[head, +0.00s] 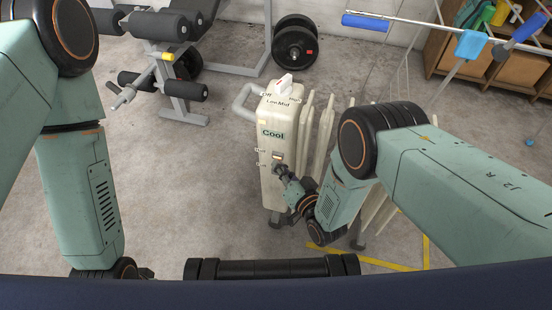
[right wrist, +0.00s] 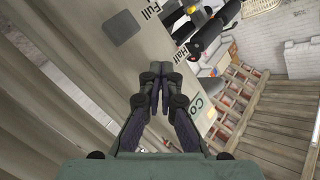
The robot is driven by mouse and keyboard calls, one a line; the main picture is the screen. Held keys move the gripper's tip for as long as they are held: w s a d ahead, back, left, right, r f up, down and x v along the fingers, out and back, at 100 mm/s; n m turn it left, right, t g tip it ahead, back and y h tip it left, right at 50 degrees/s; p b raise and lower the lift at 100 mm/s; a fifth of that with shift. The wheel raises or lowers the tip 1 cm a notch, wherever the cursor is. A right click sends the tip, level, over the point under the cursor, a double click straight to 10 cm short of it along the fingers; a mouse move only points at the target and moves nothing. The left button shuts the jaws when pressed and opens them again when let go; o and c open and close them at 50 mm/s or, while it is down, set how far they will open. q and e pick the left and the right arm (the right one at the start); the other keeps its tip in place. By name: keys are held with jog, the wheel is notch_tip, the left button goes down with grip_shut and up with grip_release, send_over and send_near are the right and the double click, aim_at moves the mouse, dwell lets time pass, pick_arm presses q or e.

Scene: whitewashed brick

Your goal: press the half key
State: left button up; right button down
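A cream heater (head: 271,198) stands upright in the middle of the head view, with a "Cool" label and a knob (head: 284,83) on top. A small key (head: 277,155) with an orange tint shows beside the upper side label. My right gripper (head: 279,169) is at the heater's face, just below that key. In the right wrist view the gripper (right wrist: 156,74) is shut and empty, its tips beside the "Half" label (right wrist: 181,53). The tips cover the half key's spot; contact cannot be told. The grey full key (right wrist: 122,28) shows beside "Full". Of my left gripper only a dark bit (head: 146,272) shows.
Pale fins (head: 322,135) run along the heater's right side, and a handle (head: 243,103) sticks out left. A weight bench (head: 165,70) stands behind left, a black plate (head: 294,44) behind. A dumbbell-like black bar (head: 270,268) lies in front. Floor left of the heater is clear.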

jog(key=shift+w+r, duration=0.1)
jog(key=shift+r, duration=0.05)
jog(key=s+a+p, duration=0.2)
jog(key=s, duration=0.4)
dwell(0.4)
dwell(0.4)
jog(key=s+d+n+g+h+p, duration=0.1)
jog(key=s+d+g+h+p, duration=0.15)
jog(key=s+d+g, duration=0.4)
jog(key=s+d+g+h+p, duration=0.1)
jog(key=s+d+h+p, duration=0.15)
jog(key=d, duration=0.65)
jog(key=s+d+r+g, duration=0.2)
jog(key=s+r, duration=0.1)
jog(key=s, duration=0.3)
jog(key=s+d+r+g+h+p, duration=0.1)
jog(key=s+d+r+g, duration=0.1)
jog(key=s, duration=0.5)
jog(key=s+d+r+g+h, duration=0.1)
jog(key=s+d+r+g, duration=0.1)
jog(key=s+r, duration=0.3)
jog(key=shift+s+d+n+g+p, duration=0.2)
jog(key=shift+s+n+g+p, duration=0.15)
jog(key=shift+s, duration=0.35)
